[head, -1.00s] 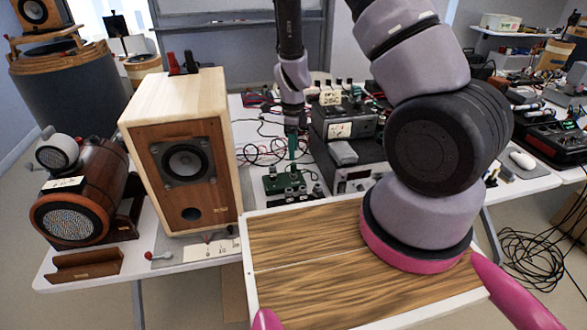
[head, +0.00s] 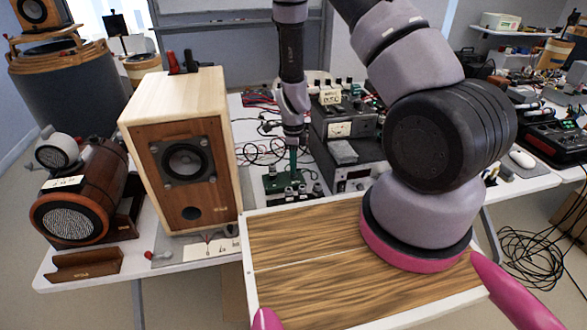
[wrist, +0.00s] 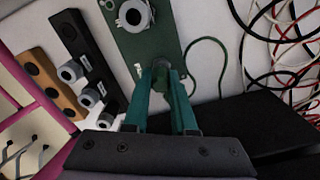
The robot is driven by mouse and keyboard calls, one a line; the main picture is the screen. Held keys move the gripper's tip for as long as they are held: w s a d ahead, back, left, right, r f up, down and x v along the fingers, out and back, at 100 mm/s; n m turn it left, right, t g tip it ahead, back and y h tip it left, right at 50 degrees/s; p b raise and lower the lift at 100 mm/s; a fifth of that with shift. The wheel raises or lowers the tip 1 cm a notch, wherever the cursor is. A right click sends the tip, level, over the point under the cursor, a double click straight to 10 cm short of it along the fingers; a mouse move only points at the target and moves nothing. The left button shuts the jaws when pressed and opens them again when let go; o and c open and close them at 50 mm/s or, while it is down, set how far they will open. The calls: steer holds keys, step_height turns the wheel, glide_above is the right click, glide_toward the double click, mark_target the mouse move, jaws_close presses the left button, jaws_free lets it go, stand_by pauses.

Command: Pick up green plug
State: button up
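I cannot tell which of these parts is the green plug. My gripper (head: 293,172) points down over the board with its teal fingers low and close to it. In the wrist view my gripper (wrist: 165,76) shows a gap between its fingers. Whether they touch the part is unclear.
A wooden speaker (head: 185,155) stands left of the board. Stacked dark equipment (head: 342,125) stands close on the right, with loose cables (head: 262,152) behind. In the wrist view, a black strip (wrist: 85,60) and a wooden strip (wrist: 48,80) lie left.

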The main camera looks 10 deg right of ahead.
jaws_close()
step_height(320, 180, up, 10)
steer(key=shift+r, duration=0.1)
stand_by(0.5)
step_height(320, 180, up, 4)
steer(key=shift+f, duration=0.1)
stand_by(0.4)
